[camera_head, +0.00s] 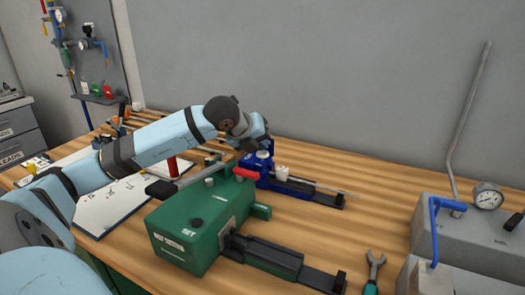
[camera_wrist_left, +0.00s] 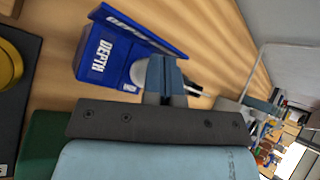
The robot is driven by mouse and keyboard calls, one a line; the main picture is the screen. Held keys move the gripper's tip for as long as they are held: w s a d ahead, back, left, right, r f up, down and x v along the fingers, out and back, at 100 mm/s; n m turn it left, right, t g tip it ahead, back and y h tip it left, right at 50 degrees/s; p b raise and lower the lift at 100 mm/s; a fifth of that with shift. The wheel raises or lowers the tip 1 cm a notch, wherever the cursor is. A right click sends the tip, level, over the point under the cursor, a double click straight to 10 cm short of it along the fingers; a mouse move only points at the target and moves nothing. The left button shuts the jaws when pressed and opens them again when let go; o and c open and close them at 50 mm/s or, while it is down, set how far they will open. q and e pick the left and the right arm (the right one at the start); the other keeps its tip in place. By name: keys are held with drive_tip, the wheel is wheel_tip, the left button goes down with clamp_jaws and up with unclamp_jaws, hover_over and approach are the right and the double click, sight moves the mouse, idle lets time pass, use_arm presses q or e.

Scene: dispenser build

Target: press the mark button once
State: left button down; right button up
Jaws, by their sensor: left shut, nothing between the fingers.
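My left gripper (camera_head: 259,145) reaches in from the left and is over the blue device (camera_head: 250,172) on the table. In the left wrist view its fingers (camera_wrist_left: 166,80) are shut and empty. The blue device (camera_wrist_left: 96,56) there is lettered DEPTH. A pale round button (camera_wrist_left: 139,73) on it sits right beside the fingertips and is partly hidden by them; I cannot tell whether they touch. It also shows under the gripper in the head view (camera_head: 263,154). No label reading MARK is legible. My right gripper is not in view.
Papers (camera_head: 112,205) lie at left. The wooden table (camera_head: 365,195) is clear right of centre.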

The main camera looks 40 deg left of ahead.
use_arm(q)
drive_tip(key=shift+r, duration=0.75)
drive_tip(key=shift+r+p, duration=1.15)
drive_tip(key=shift+r, duration=1.4)
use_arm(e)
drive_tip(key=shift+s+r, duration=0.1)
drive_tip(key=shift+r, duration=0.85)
use_arm(q)
drive_tip(key=shift+p, duration=0.35)
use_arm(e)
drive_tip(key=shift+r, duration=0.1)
